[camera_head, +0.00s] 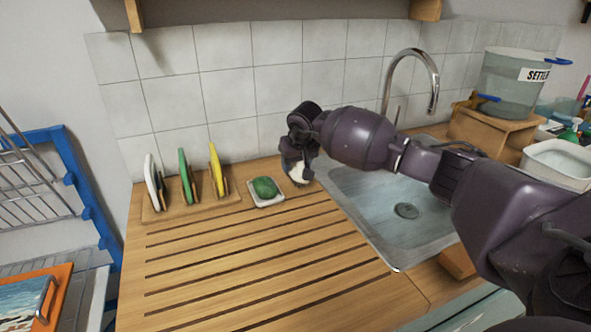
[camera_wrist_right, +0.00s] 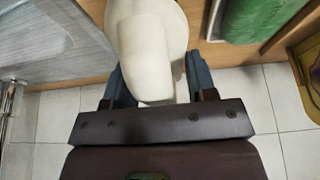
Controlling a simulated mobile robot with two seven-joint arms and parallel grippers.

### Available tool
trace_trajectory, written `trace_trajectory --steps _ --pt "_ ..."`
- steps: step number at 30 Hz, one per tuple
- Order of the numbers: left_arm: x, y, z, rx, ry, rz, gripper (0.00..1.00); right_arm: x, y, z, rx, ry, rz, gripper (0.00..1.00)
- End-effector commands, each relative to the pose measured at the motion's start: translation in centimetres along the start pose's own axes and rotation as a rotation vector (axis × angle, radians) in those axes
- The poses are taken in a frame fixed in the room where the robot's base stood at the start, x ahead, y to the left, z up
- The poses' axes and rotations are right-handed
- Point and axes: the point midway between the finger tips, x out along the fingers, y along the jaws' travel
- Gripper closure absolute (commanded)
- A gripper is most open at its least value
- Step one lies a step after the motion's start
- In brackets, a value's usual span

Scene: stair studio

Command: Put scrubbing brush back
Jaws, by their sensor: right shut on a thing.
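The scrubbing brush (camera_head: 299,173) is cream-white and rounded; my right gripper (camera_head: 297,160) is shut on it at the back of the wooden counter, between the small white dish and the sink. In the right wrist view the brush (camera_wrist_right: 150,45) fills the space between the two blue-grey fingers (camera_wrist_right: 157,82). Its underside is hidden, so I cannot tell whether it touches the counter. My left gripper is not in view.
Just left of the brush, a white dish (camera_head: 254,201) holds a green item (camera_head: 264,187). A wooden rack (camera_head: 170,212) holds white, green and yellow boards. The sink (camera_head: 375,205) and tap (camera_head: 433,75) lie right. The grooved drainboard (camera_head: 240,260) is clear in front.

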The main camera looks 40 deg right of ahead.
Motion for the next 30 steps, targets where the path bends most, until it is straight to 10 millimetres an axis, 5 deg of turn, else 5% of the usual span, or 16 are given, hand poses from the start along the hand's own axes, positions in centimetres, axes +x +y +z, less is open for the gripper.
trace_trajectory --steps 4,17,18,22,30 --pt "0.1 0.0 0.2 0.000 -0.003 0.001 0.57 1.8 0.0 0.8 0.002 -0.002 0.000 0.74" --pt "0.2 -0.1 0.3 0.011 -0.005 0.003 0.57 2.3 0.0 0.9 0.000 -0.001 0.001 0.74" --pt "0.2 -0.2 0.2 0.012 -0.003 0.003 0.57 2.2 0.0 0.9 0.000 -0.001 0.000 0.42" --pt "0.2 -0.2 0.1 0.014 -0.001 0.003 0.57 2.2 0.0 0.9 0.000 -0.001 0.000 0.23" --pt "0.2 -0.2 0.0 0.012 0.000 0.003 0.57 2.1 0.0 0.9 0.001 -0.001 0.000 0.23"
